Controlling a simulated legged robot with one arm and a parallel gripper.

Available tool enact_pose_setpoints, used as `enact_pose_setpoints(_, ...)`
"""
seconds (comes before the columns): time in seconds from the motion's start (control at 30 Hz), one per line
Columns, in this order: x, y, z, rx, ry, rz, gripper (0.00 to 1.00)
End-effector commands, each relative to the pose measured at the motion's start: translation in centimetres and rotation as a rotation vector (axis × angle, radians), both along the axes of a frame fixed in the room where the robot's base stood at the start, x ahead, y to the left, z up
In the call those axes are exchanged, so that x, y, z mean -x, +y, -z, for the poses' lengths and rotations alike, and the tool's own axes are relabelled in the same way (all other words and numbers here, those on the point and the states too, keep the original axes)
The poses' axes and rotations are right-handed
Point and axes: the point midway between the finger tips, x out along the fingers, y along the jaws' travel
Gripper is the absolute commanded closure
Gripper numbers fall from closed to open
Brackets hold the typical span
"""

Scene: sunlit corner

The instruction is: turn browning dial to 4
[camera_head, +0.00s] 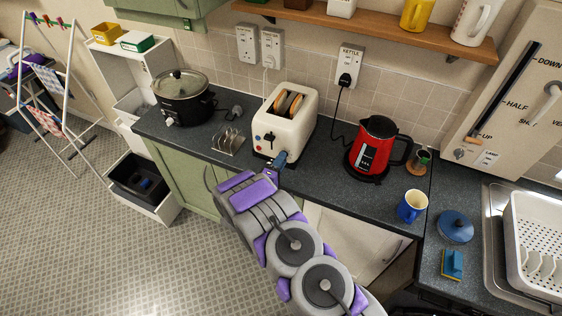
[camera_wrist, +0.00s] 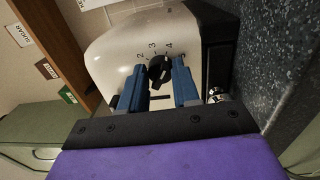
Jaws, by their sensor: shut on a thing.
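The cream toaster (camera_head: 297,137) stands on the dark counter with two slices of toast (camera_head: 288,104) showing in its slots. It also fills the top of the wrist view (camera_wrist: 112,57). The black browning dial (camera_wrist: 160,70) is on its end face, with the numbers 2, 3, 4 and 5 around it. My gripper (camera_wrist: 158,80) has its two blue fingers on either side of the dial, shut on it. I cannot tell which number the dial points to. In the head view my gripper (camera_head: 278,160) is at the toaster's front end and hides the dial.
A toast rack (camera_head: 229,141) and a black slow cooker (camera_head: 184,97) stand left of the toaster. A red kettle (camera_head: 374,146) and a blue mug (camera_head: 412,206) stand to its right. A wooden shelf (camera_head: 380,24) runs above.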

Motion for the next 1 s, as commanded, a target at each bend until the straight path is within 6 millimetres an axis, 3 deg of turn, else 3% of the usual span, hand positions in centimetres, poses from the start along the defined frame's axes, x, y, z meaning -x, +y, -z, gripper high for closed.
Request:
enact_pose_setpoints(0.7,0.04,0.28,0.18,0.066,0.028,-0.008,0.99)
enact_pose_setpoints(0.73,0.04,0.28,0.18,0.066,0.028,-0.008,0.66)
enact_pose_setpoints(1.0,0.17,0.08,-0.01,0.065,0.025,-0.004,0.44)
